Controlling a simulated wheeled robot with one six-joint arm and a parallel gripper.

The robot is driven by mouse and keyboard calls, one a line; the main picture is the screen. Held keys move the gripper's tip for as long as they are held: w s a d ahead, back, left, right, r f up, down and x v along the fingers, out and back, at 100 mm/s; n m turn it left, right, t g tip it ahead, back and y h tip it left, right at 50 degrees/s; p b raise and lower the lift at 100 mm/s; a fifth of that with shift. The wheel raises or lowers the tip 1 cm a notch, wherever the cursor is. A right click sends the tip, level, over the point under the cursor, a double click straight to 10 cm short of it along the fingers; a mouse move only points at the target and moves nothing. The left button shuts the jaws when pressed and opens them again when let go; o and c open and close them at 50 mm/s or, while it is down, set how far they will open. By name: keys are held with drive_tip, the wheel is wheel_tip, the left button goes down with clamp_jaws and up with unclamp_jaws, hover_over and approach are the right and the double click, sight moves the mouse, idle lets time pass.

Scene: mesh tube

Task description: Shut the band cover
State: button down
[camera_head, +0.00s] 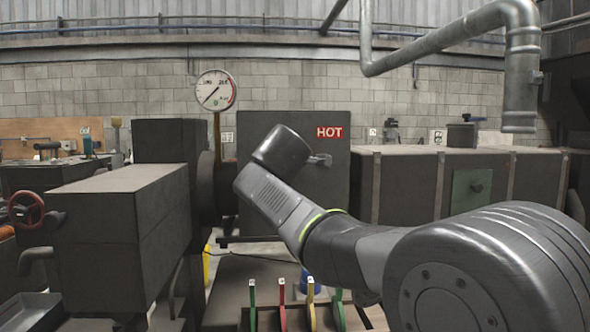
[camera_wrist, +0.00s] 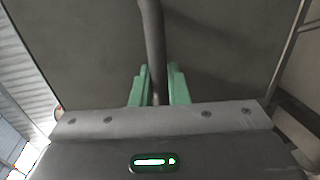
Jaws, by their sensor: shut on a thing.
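A large dark flat panel with a red HOT sign (camera_head: 340,180) stands upright behind my arm in the head view; it looks like the band cover, though no label names it so. In the wrist view a dark plate (camera_wrist: 95,55) fills most of the picture. A round dark bar (camera_wrist: 152,40) runs down in front of it. The green fingers of my gripper (camera_wrist: 158,84) are on both sides of this bar, shut on it. In the head view my wrist covers part of the panel and hides the fingers. I cannot tell how far the cover stands open.
A dial gauge (camera_head: 216,90) stands on a post left of the panel. A dark box (camera_head: 120,225) with a red handwheel (camera_head: 25,210) is at the left. A long dark housing (camera_head: 405,185) runs to the right. Coloured levers (camera_head: 282,305) rise at the bottom, below my arm.

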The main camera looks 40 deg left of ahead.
drive_tip(key=shift+s+a+f, duration=0.1)
drive_tip(key=shift+s+a, duration=0.2)
drive_tip(key=shift+s, duration=0.05)
drive_tip(key=c, duration=1.5)
unclamp_jaws()
drive_tip(key=shift+s+a, duration=0.15)
drive_tip(key=shift+s, duration=0.05)
drive_tip(key=shift+w, duration=0.1)
drive_tip(key=shift+s+d, duration=0.2)
drive_tip(key=shift+d, duration=0.1)
drive_tip(key=v, duration=1.3)
drive_tip(key=shift+s, duration=0.1)
